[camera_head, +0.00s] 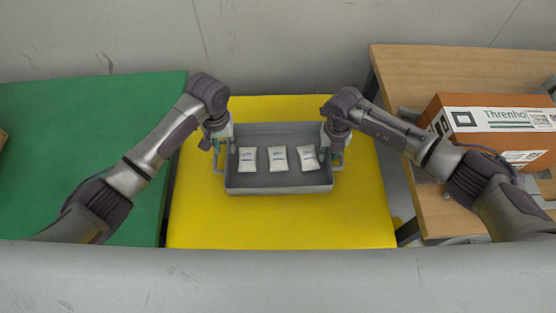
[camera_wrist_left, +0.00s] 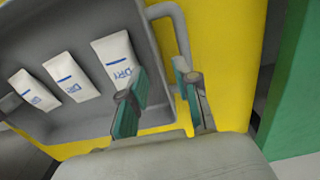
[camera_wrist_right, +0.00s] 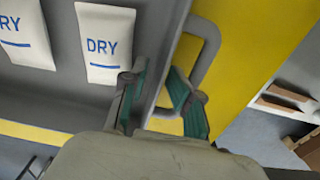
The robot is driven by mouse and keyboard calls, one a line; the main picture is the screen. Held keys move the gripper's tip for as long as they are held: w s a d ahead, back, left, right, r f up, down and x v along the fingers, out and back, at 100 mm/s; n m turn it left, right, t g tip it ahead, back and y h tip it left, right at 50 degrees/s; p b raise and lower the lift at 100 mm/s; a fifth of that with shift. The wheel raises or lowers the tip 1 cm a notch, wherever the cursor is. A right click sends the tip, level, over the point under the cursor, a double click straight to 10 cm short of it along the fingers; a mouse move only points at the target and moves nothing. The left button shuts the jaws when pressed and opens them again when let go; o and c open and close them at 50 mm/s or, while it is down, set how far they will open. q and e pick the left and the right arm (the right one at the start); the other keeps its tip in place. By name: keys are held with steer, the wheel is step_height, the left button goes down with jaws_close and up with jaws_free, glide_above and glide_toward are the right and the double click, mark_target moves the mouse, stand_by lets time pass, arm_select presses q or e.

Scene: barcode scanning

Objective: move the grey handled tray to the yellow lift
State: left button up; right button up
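The grey handled tray (camera_head: 278,188) is on the yellow lift (camera_head: 280,225) in the head view. It holds three white packets with blue print, one of them the middle packet (camera_head: 278,158). The tray has a loop handle on each side, the left handle (camera_wrist_left: 184,32) and the right handle (camera_wrist_right: 212,45). My left gripper (camera_head: 217,142) is at the left handle, with its fingers apart in the left wrist view. My right gripper (camera_head: 337,152) is at the right handle, also with fingers apart. Whether the fingers touch the handles is unclear.
A green table (camera_head: 90,125) is left of the lift. A wooden table (camera_head: 440,70) on the right carries an orange-brown box (camera_head: 490,125) with white labels. A grey wall (camera_head: 270,45) stands behind. The lift surface in front of the tray is clear.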

arm_select(q)
step_height(320, 180, up, 2)
steer(key=shift+d+r, duration=0.1)
steer(key=shift+r, duration=0.25)
arm_select(e)
steer(key=shift+r, duration=0.25)
step_height(320, 180, up, 12)
steer(key=shift+f, duration=0.2)
